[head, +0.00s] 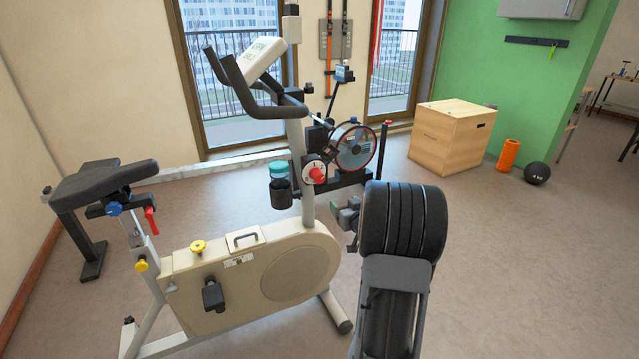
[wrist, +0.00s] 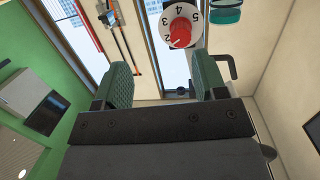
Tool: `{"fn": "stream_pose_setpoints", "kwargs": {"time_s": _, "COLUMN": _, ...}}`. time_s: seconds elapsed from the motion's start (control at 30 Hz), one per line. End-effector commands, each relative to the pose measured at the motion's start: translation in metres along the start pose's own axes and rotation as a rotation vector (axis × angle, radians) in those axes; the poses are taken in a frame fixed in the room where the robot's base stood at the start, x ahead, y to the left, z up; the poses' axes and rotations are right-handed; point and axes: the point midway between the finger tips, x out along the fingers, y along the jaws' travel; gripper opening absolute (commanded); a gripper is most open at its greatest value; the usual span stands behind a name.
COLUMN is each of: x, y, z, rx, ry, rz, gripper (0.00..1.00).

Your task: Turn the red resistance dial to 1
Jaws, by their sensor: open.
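The red resistance dial (head: 317,175) is a red knob on a round white plate, fixed to the bike's post. In the wrist view the dial (wrist: 181,32) is at the top, right of centre, with numbers 2 to 5 visible around its rim. I cannot tell for certain which number the knob points to. My gripper (head: 347,214) is below and a little right of the dial in the head view. In the wrist view its two green-padded fingers (wrist: 164,84) are wide apart and empty, and the dial lies beyond them, not touched.
The exercise bike (head: 245,275) stands before me, its handlebar (head: 255,95) above the dial. A teal bottle (head: 279,169) sits in a black holder left of the dial; a flywheel (head: 355,148) is to the right.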

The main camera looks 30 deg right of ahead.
Motion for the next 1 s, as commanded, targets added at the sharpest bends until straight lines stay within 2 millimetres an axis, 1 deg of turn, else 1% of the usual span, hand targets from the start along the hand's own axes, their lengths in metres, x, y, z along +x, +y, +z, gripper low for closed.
{"fn": "stream_pose_setpoints", "kwargs": {"time_s": 0.03, "x": 0.000, "y": -0.005, "z": -0.009, "rx": 0.007, "ry": 0.043, "rz": -0.031, "gripper": 0.65}}
{"fn": "stream_pose_setpoints", "kwargs": {"time_s": 0.1, "x": -0.001, "y": -0.011, "z": -0.017, "rx": 0.018, "ry": 0.089, "rz": -0.065, "gripper": 0.65}}
{"fn": "stream_pose_setpoints", "kwargs": {"time_s": 0.23, "x": 0.002, "y": -0.017, "z": -0.026, "rx": 0.040, "ry": 0.135, "rz": -0.095, "gripper": 0.65}}
{"fn": "stream_pose_setpoints", "kwargs": {"time_s": 0.33, "x": 0.011, "y": -0.018, "z": -0.028, "rx": 0.051, "ry": 0.141, "rz": -0.099, "gripper": 0.65}}
{"fn": "stream_pose_setpoints", "kwargs": {"time_s": 0.47, "x": 0.033, "y": -0.021, "z": -0.030, "rx": 0.052, "ry": 0.140, "rz": -0.099, "gripper": 0.65}}
{"fn": "stream_pose_setpoints", "kwargs": {"time_s": 0.6, "x": 0.061, "y": -0.023, "z": -0.034, "rx": 0.051, "ry": 0.139, "rz": -0.097, "gripper": 0.65}}
{"fn": "stream_pose_setpoints", "kwargs": {"time_s": 0.8, "x": 0.096, "y": -0.026, "z": -0.039, "rx": 0.051, "ry": 0.138, "rz": -0.096, "gripper": 0.65}}
{"fn": "stream_pose_setpoints", "kwargs": {"time_s": 1.0, "x": 0.121, "y": -0.028, "z": -0.043, "rx": 0.051, "ry": 0.138, "rz": -0.095, "gripper": 0.65}}
